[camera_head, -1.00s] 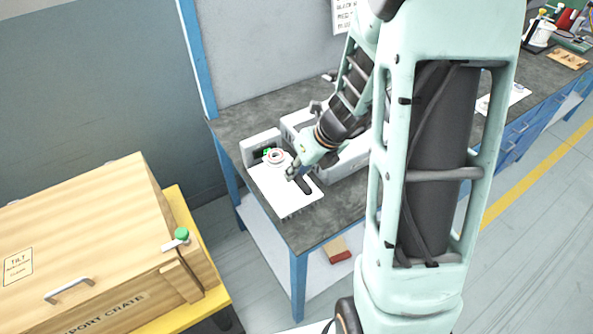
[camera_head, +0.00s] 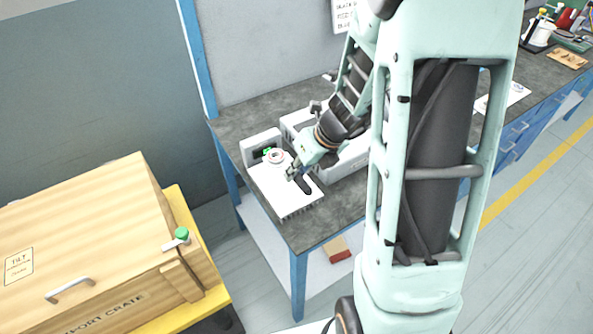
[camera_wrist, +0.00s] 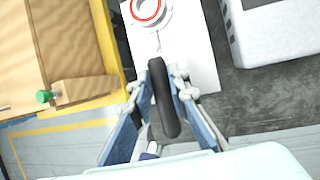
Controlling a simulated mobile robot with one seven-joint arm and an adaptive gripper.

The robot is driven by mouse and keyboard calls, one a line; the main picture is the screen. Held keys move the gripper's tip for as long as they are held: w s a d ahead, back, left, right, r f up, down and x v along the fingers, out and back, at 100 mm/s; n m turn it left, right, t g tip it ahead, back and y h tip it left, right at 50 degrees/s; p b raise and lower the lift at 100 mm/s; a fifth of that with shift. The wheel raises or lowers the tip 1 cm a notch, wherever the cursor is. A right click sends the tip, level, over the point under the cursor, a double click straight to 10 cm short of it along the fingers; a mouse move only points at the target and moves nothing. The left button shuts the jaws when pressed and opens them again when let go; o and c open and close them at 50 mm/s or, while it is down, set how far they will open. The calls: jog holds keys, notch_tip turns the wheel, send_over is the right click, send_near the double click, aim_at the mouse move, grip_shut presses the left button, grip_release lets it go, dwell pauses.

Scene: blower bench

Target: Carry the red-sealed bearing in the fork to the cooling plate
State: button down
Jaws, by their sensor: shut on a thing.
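My gripper (camera_wrist: 165,108) is shut on the black handle of the fork (camera_wrist: 163,95) in the wrist view. The fork's thin metal shaft runs up from the handle to the bearing (camera_wrist: 147,10), a pale ring with a red seal, partly cut off by the top edge. In the head view the bearing (camera_head: 276,156) is at the far end of the white finned cooling plate (camera_head: 268,190). My gripper (camera_head: 293,174) is over the plate's right side there. I cannot tell whether the bearing touches the plate or is held just above it.
A white unit with a green display (camera_head: 262,147) stands behind the bearing. A larger pale housing (camera_head: 345,160) is close on the right, partly hidden by my arm. A wooden crate (camera_head: 95,240) with a green knob (camera_head: 182,234) stands at left. The bench (camera_head: 335,208) is bare in front.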

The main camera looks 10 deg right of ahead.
jog(key=shift+f, duration=0.15)
jog(key=shift+f+b, duration=2.3)
jog(key=shift+f, duration=0.2)
jog(key=shift+f, duration=0.15)
jog(key=c, duration=1.8)
grip_release()
jog(key=shift+o, duration=0.2)
jog(key=v, duration=1.2)
